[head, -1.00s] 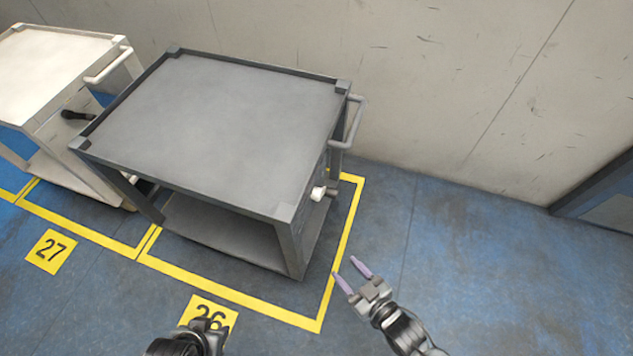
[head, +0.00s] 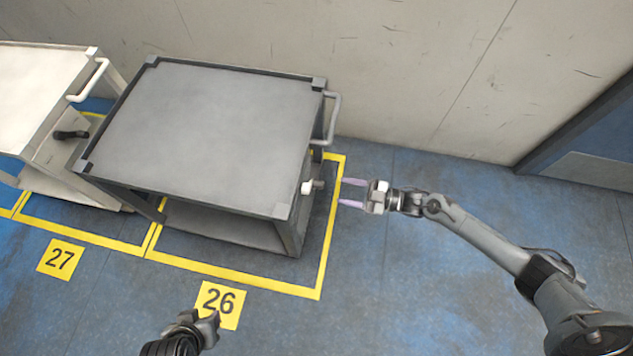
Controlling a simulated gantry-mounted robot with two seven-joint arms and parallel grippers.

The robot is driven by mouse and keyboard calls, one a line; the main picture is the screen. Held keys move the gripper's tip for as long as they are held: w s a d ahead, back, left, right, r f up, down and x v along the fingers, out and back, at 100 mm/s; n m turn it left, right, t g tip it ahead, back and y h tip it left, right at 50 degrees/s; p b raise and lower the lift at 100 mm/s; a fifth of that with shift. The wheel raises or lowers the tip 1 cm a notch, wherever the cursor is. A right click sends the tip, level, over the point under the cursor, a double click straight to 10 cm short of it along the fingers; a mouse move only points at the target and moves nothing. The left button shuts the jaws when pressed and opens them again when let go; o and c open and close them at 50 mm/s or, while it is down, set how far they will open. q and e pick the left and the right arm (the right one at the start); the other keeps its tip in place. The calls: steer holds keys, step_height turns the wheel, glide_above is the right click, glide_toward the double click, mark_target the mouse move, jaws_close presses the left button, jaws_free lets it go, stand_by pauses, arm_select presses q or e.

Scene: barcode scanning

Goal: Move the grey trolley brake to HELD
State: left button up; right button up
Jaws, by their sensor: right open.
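The grey trolley (head: 205,125) stands in the yellow-outlined bay behind the number 26 mark. Its brake (head: 307,187), a small lever with a white end, sticks out from the trolley's right side below the top. Any HELD marking is too small to see. My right gripper (head: 352,192) is open, with its two purple fingers pointing left at the brake from a short distance to its right. The fingers look empty and apart from the brake. My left gripper (head: 208,325) is at the bottom edge near the 26 mark; its fingers are not clear.
A cream trolley (head: 40,95) with a black lever (head: 70,134) stands at the left, behind the number 27 mark (head: 60,259). The grey trolley's push handle (head: 332,118) juts out above the brake. A wall (head: 420,70) runs behind. Blue floor to the right is free.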

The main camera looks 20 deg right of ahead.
mark_target(318, 183)
steer(key=b+x, duration=0.2)
steer(key=x, duration=0.6)
steer(key=shift+w+a+b, duration=0.15)
steer(key=shift+w+b, duration=0.1)
steer(key=shift+b, duration=0.1)
steer(key=shift+w+a, duration=0.25)
